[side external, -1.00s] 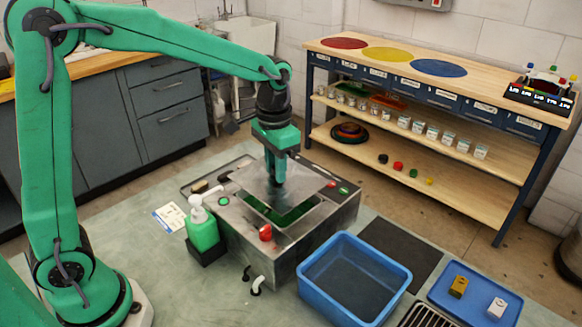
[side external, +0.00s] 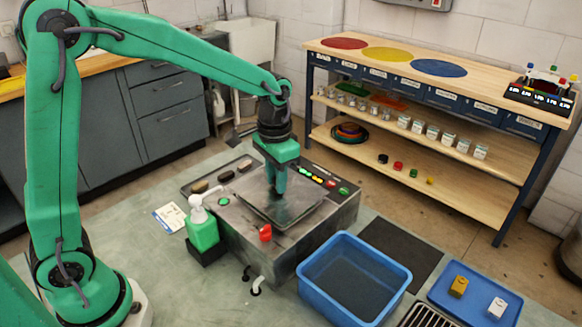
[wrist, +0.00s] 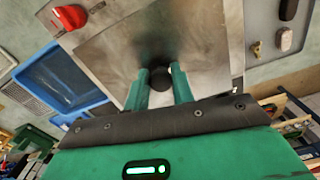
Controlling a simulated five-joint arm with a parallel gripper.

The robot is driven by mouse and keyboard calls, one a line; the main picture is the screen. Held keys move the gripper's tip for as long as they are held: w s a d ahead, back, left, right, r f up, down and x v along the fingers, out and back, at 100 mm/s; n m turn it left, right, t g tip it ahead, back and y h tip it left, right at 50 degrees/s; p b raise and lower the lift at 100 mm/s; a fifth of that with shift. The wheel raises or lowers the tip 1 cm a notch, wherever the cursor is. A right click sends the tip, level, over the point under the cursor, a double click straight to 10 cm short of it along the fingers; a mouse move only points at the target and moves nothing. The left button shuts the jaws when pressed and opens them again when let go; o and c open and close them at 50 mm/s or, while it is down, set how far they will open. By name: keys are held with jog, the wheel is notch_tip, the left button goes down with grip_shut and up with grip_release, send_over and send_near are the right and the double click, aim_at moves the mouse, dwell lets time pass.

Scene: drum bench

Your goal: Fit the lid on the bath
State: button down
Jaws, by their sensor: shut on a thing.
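The bath is a squat metal box (side external: 312,245) on the bench, with a red knob (side external: 265,233) at its front and lit buttons along the far edge of its top. The lid (side external: 295,212) is a flat metal plate lying across the bath's opening and hiding it. A dark round knob (wrist: 159,78) stands at the lid's middle. My gripper (side external: 278,188) points down over the bath and is shut on this knob, one finger on each side in the wrist view (wrist: 158,84). I cannot tell whether the lid is fully seated or slightly raised.
A green pump bottle (side external: 203,230) stands close by the bath's left side. A tray (side external: 203,197) with dark and tan items lies behind it. A blue tub (side external: 390,268) stands to the right, near a blue tray (side external: 468,302). A card (side external: 168,217) lies at left.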

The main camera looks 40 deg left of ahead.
jog(key=shift+f, duration=0.5)
jog(key=shift+f, duration=0.5)
dwell(0.6)
jog(key=c, duration=1.1)
grip_release()
jog(key=shift+r, duration=3.9)
jog(key=shift+s+r, duration=0.1)
